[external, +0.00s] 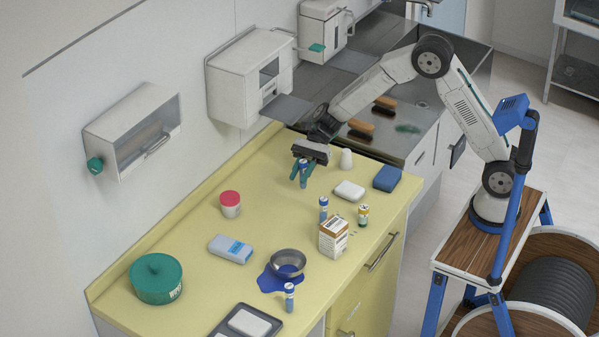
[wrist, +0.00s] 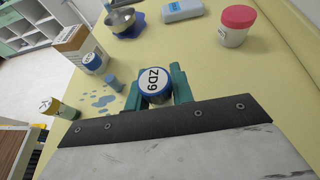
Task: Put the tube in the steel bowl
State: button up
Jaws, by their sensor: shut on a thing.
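My gripper (external: 303,172) is shut on an upright tube (external: 303,180) with a blue cap, held above the far part of the yellow counter. In the wrist view its cap (wrist: 155,82) reads "ZD9" and sits between the green fingertips (wrist: 157,88). The steel bowl (external: 288,262) rests on a blue mat nearer the front of the counter, well apart from my gripper. In the wrist view the bowl (wrist: 120,20) is at the top left; I cannot see its bottom clearly.
Other blue-capped tubes stand by a carton (external: 333,238) and beside the bowl (external: 289,297). A yellow-capped vial (external: 363,215), a red-lidded jar (external: 230,204), a pale bottle (external: 230,249), a green tub (external: 156,279) and a tray (external: 247,323) are around. Wall dispensers hang at the left.

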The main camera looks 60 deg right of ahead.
jog(key=shift+a, duration=0.1)
jog(key=s+a+r+n+g, duration=0.1)
jog(key=s+a+r, duration=0.3)
jog(key=a, duration=0.6)
jog(key=s+a+r+g, duration=0.1)
jog(key=s+a+r, duration=0.1)
jog(key=s+a, duration=0.55)
jog(key=s+a+r+n, duration=0.1)
jog(key=s+a+r, duration=0.3)
jog(key=a, duration=0.7)
jog(key=shift+m+t, duration=0.7)
jog(key=shift+w+a+f, duration=0.2)
jog(key=shift+w+f, duration=0.1)
jog(key=shift+f, duration=1.5)
jog(key=shift+w+a+f, duration=0.25)
jog(key=shift+f, duration=1.5)
jog(key=shift+w+a+f, duration=0.2)
jog(key=shift+w+f, duration=0.1)
jog(key=shift+f, duration=1.5)
jog(key=o, duration=1.1)
jog(key=shift+c, duration=0.2)
